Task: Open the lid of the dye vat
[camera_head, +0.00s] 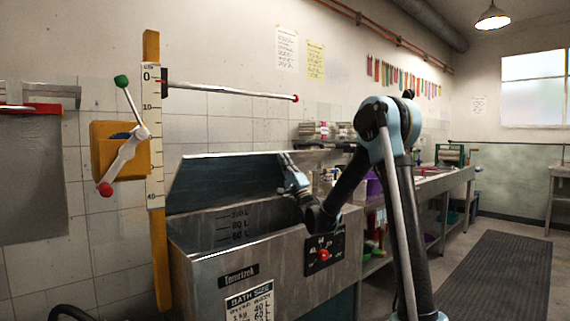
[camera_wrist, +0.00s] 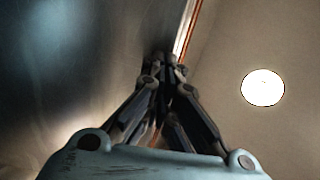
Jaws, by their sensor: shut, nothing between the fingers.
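The dye vat (camera_head: 205,270) is a steel tank with a label reading "BATH SIZE" on its front. Its lid (camera_head: 225,180) stands raised and tilted back at the rear, with the volume marks on the inside wall showing below. My gripper (camera_head: 284,160) is at the right part of the lid's inner face, near its top edge. In the wrist view the fingers of my gripper (camera_wrist: 166,62) are together with nothing between them, and the lid's grey face (camera_wrist: 70,60) fills the left side. I cannot tell whether the fingertips touch the lid.
A red knob (camera_head: 324,255) sits on the vat's front panel. A yellow post with a scale (camera_head: 152,190) and a red-and-green lever (camera_head: 125,150) stand at the left. A long workbench (camera_head: 425,182) runs behind my arm. The dark floor mat (camera_head: 490,275) at right is clear.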

